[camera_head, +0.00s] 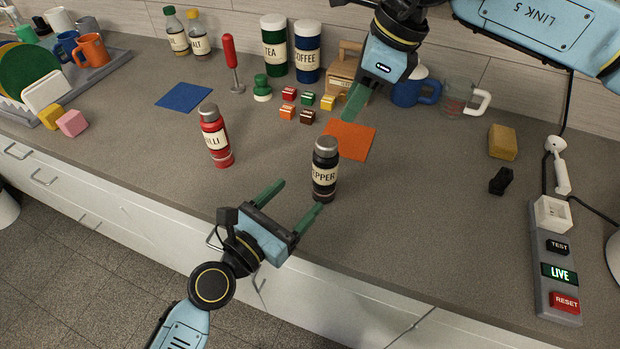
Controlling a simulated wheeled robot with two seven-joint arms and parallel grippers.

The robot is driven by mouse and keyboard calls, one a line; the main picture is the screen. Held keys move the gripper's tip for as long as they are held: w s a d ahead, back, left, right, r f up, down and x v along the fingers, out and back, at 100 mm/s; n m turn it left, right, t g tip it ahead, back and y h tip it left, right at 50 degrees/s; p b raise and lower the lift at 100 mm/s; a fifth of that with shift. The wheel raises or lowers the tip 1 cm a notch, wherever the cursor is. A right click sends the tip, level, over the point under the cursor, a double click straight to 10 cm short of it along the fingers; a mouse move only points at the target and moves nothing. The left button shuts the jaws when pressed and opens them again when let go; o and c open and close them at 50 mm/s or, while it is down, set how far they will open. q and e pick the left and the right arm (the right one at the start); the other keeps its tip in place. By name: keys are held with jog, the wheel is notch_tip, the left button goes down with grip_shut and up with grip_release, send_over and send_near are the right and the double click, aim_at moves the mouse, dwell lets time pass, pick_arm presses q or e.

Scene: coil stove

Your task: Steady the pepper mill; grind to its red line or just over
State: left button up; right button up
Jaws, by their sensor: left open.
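The pepper mill (325,177) is black with a grey cap and a cream label reading "EPPER". It stands upright near the counter's front edge. A red line cannot be made out on it. My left gripper (298,197) is open, its green fingers pointing toward the back right. Its right fingertip is close to the mill's lower left side; I cannot tell whether they touch. The mill is not between the fingers. My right gripper (354,103) hangs behind and above the mill, over the orange mat's back edge. Its fingers overlap in this view, so its opening is hidden.
A red "LLI" mill (215,140) stands to the left. Small coloured cubes (307,117), an orange mat (350,139) and a blue mat (184,97) lie behind. A power strip (553,262) lies at right.

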aim_at(330, 163)
pick_arm(q)
jog(key=x, duration=1.2)
jog(key=shift+w, duration=0.1)
jog(key=c, duration=1.1)
